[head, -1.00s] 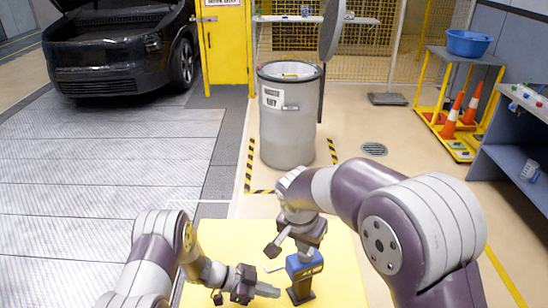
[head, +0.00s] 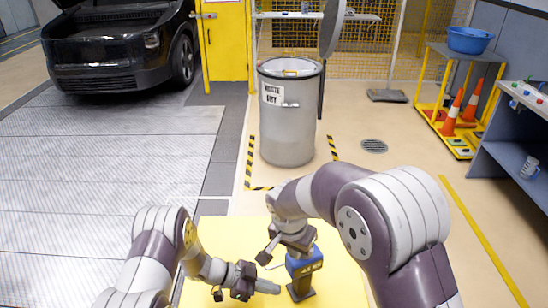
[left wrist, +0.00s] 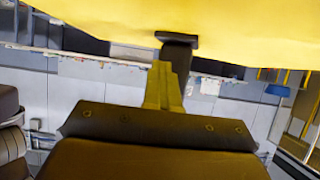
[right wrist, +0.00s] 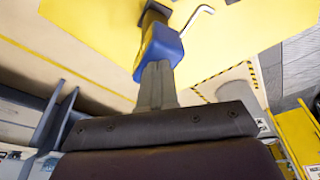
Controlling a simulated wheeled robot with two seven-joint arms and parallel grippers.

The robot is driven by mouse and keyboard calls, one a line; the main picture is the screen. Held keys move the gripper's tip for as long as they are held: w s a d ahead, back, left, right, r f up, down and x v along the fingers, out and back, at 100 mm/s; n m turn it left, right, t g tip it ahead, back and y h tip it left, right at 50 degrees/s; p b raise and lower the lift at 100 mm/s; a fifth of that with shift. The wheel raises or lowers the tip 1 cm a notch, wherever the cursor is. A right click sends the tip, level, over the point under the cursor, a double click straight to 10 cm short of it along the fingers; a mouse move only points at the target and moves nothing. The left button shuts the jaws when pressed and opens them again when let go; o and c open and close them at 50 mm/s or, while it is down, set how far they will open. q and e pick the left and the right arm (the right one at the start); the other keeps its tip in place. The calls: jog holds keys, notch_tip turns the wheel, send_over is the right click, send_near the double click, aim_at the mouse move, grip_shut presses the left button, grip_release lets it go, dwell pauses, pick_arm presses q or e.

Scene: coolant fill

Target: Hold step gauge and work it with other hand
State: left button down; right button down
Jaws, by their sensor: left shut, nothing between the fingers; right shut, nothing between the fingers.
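The step gauge has a blue head (head: 304,264) on a dark post and foot (head: 301,290), standing upright on the yellow table. A thin pale lever sticks out to its left and also shows in the right wrist view (right wrist: 200,20). My left gripper (head: 274,287) is shut and empty, its tips just left of the post; the left wrist view shows the dark post (left wrist: 178,52) just beyond the tips. My right gripper (right wrist: 157,72) is shut and empty, its tips close to the blue head; I cannot tell whether they touch. In the head view its fingers are mostly hidden.
The yellow tabletop (head: 225,232) is otherwise clear. Behind it stands a grey waste barrel (head: 288,125) inside striped floor tape. A workbench (head: 520,165) is at the right, beside a yellow cart (head: 465,75) with cones and a blue basin. A dark car (head: 115,50) stands at back left.

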jog(key=shift+f, duration=0.65)
jog(key=shift+w+d, duration=0.4)
jog(key=shift+d, duration=0.05)
dwell(0.6)
jog(key=shift+s+d, duration=0.3)
jog(key=shift+d, duration=0.2)
dwell(0.5)
jog(key=shift+s+a, duration=0.1)
jog(key=shift+s, duration=0.2)
jog(key=shift+r, duration=0.2)
jog(key=v, duration=0.3)
jog(key=w+v, duration=0.1)
jog(key=v, duration=0.1)
jog(key=shift+s+d+r, duration=0.1)
jog(key=shift+d+r, duration=0.2)
jog(key=shift+r, duration=0.1)
